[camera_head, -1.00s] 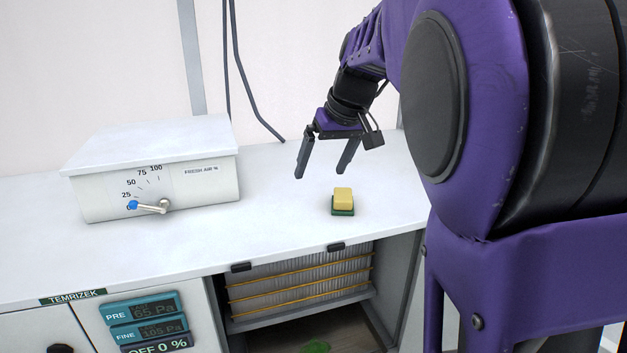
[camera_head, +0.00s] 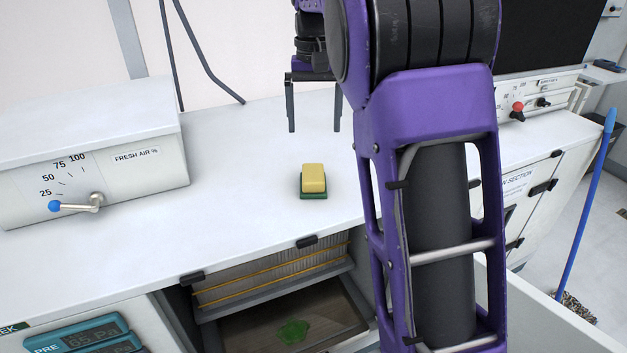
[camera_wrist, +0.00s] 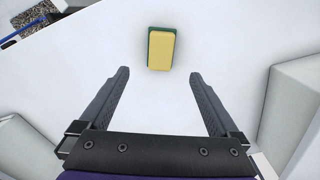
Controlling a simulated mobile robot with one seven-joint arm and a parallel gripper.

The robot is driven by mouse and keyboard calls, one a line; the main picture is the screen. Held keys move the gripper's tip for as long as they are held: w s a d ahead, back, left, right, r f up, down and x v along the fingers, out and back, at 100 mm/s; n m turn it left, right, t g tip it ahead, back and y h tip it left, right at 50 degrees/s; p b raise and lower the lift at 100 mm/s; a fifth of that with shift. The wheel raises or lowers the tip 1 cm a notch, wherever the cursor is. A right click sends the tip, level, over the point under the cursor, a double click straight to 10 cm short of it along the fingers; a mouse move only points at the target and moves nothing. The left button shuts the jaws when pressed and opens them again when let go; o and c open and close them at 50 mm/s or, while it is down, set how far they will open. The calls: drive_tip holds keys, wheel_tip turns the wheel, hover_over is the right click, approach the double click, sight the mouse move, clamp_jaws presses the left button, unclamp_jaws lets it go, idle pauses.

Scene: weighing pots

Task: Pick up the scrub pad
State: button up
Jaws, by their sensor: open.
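The scrub pad (camera_head: 314,180) is a small block, yellow on top with a green base, lying on the white counter. It also shows in the wrist view (camera_wrist: 162,50), beyond the fingertips and roughly centred between them. My gripper (camera_head: 313,130) is open and empty, its two dark fingers pointing down above the counter, behind the pad in the head view. The fingers (camera_wrist: 158,72) are apart from the pad and do not touch it.
A white box with a FRESH AIR dial (camera_head: 95,165) stands on the counter at left. Below the front edge is an open compartment (camera_head: 285,310) with a filter and a green piece (camera_head: 293,331). A blue-handled mop (camera_head: 588,205) stands at right. The counter around the pad is clear.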

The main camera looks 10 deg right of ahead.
drive_tip(key=b, duration=0.1)
hover_over(313, 174)
wheel_tip(313, 174, down, 8)
drive_tip(key=shift+w+d+f, duration=0.1)
drive_tip(key=shift+d+f, duration=0.05)
wheel_tip(313, 174, down, 5)
drive_tip(key=shift+f+b, duration=0.1)
drive_tip(key=shift+b, duration=0.7)
drive_tip(key=c, duration=1.4)
wheel_tip(313, 174, up, 10)
drive_tip(key=shift+r+p, duration=0.1)
drive_tip(key=shift+p, duration=0.95)
drive_tip(key=o, duration=0.9)
drive_tip(key=c, duration=0.6)
drive_tip(key=shift+s, duration=0.25)
